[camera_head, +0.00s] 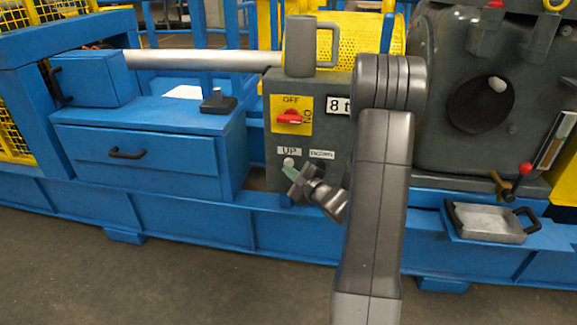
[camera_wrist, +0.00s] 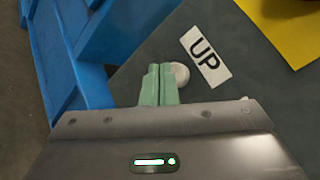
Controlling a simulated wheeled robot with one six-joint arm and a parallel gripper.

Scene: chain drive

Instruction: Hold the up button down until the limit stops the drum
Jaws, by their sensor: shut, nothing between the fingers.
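The control box (camera_head: 340,150) is a dark grey panel with an UP label (camera_head: 289,151) and a DOWN label (camera_head: 321,154). The up button (camera_head: 288,162) is a pale round knob below the UP label. It also shows in the wrist view (camera_wrist: 181,74), beside the UP label (camera_wrist: 206,54). My gripper (camera_head: 288,170) has its green fingers shut and empty at the up button. In the wrist view the fingertips (camera_wrist: 160,70) overlap the button's left edge; I cannot tell whether they touch or press it. The down button is hidden behind my gripper. I cannot make out the drum.
A red rotary switch (camera_head: 290,118) sits on a yellow plate above the labels. A grey mug (camera_head: 300,48) stands on the box. A blue drawer cabinet (camera_head: 150,145) is to the left. A metal tray (camera_head: 488,223) is at the right. Open floor lies in front.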

